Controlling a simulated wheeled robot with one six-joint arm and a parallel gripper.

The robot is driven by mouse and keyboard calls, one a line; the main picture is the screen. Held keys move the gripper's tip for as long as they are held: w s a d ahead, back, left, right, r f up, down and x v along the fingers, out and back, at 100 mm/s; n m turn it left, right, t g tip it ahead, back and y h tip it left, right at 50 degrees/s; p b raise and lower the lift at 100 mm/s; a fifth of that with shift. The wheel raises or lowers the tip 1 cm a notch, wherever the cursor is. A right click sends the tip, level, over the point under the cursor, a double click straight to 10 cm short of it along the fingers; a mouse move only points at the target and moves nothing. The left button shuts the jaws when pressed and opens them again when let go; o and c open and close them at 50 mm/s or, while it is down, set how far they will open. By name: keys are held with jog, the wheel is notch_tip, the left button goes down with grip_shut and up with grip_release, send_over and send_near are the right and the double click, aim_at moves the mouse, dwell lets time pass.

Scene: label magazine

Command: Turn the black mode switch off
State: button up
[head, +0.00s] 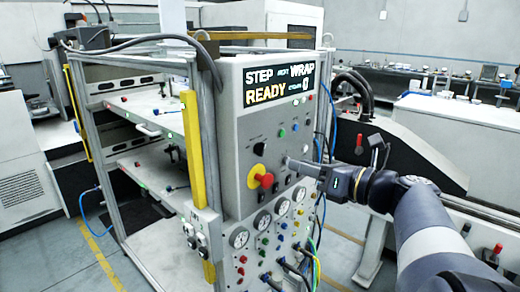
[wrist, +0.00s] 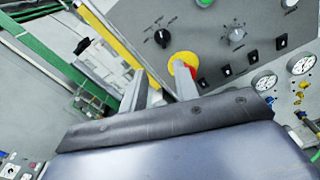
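The black mode switch (head: 259,148) is a rotary knob on the upper left of the grey control panel (head: 240,110). A black knob with small printed marks around it also shows in the wrist view (wrist: 161,38), beyond my fingertips. The marks are too small to read, so I cannot tell its setting. My gripper (head: 288,163) is in front of the panel, to the right of and a little lower than the switch in the head view. In the wrist view its two fingers (wrist: 162,88) stand apart with nothing between them. It appears apart from the switch.
A red emergency button on a yellow base (head: 262,180) sits just below the switch; my right finger partly covers it in the wrist view. A lit display (head: 278,86) reads STEP, WRAP, READY. Gauges (head: 262,220) and small switches fill the lower panel. A yellow post (head: 193,150) stands left.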

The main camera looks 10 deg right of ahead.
aim_at(260, 149)
jog(key=shift+m+t, duration=0.4)
jog(key=x, duration=0.3)
jog(key=p+x, duration=0.1)
jog(key=x, duration=0.3)
jog(key=r+x, duration=0.1)
jog(key=x, duration=0.2)
jog(key=shift+w+d, duration=0.25)
jog(key=shift+w, duration=0.3)
jog(key=shift+c, duration=0.6)
grip_shut()
